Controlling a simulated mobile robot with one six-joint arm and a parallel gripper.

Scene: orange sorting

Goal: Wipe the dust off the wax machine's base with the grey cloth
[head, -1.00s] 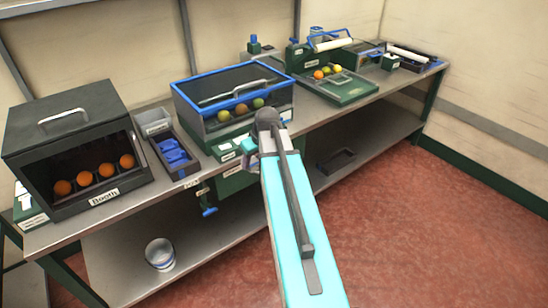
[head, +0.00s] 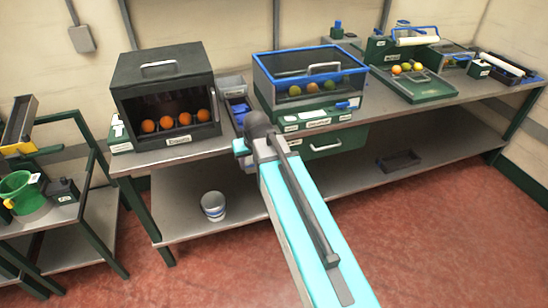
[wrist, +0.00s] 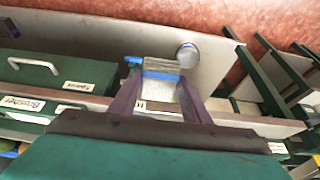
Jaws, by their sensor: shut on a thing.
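My gripper (wrist: 160,100) is shut on a pale grey, folded-looking thing with a blue band, which looks like the grey cloth (wrist: 160,68). It is held between the two purple fingers, in front of the bench edge. In the head view my arm hides most of the held cloth. The green machine at the right back of the bench, with a white roller, looks like the wax machine (head: 378,50), but its label is too small to read. Its green base (head: 425,92) holds several fruits at its left. Dust on it cannot be made out.
A black booth (head: 160,70) with oranges stands left on the bench. A blue-framed box (head: 310,70) stands mid-bench above a green drawer (head: 325,145). A bucket (head: 213,206) and a black tray (head: 398,160) are on the lower shelf. A green funnel (head: 22,190) sits on a left cart.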

